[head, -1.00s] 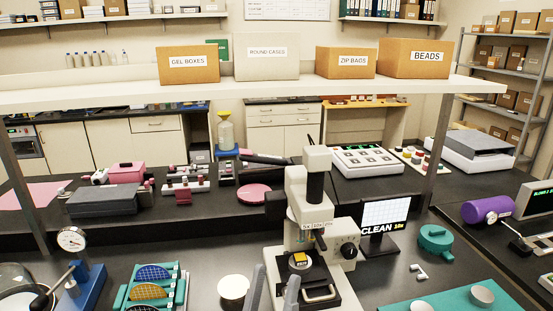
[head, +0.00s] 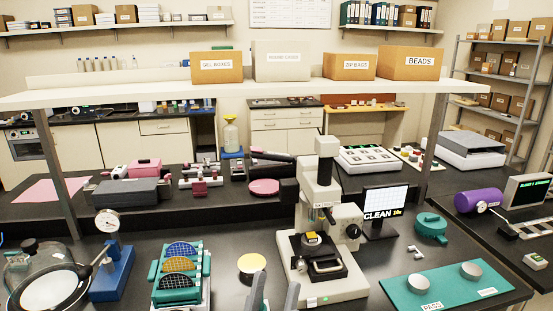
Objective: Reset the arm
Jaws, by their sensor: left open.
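The stylus profiler, as I take it, is the white upright instrument (head: 325,177) in the middle of the bench. On its stage is a dark block with a small yellow-topped piece (head: 312,239). A black knob (head: 353,231) is on its right side. Its small screen (head: 384,211) reads CLEAN with a short time reading. My left gripper (head: 274,288) shows as two grey fingers, apart and empty, at the bottom edge, in front and left of the instrument's base. No separate arm is clearly distinguishable on the instrument. My right gripper is out of view.
Left stand a teal rack (head: 181,262) with several round wafers, a blue dial-gauge stand (head: 112,265) and a glass dome (head: 38,262). Right are a teal mat (head: 420,292) with two cups and a teal round container (head: 431,227).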

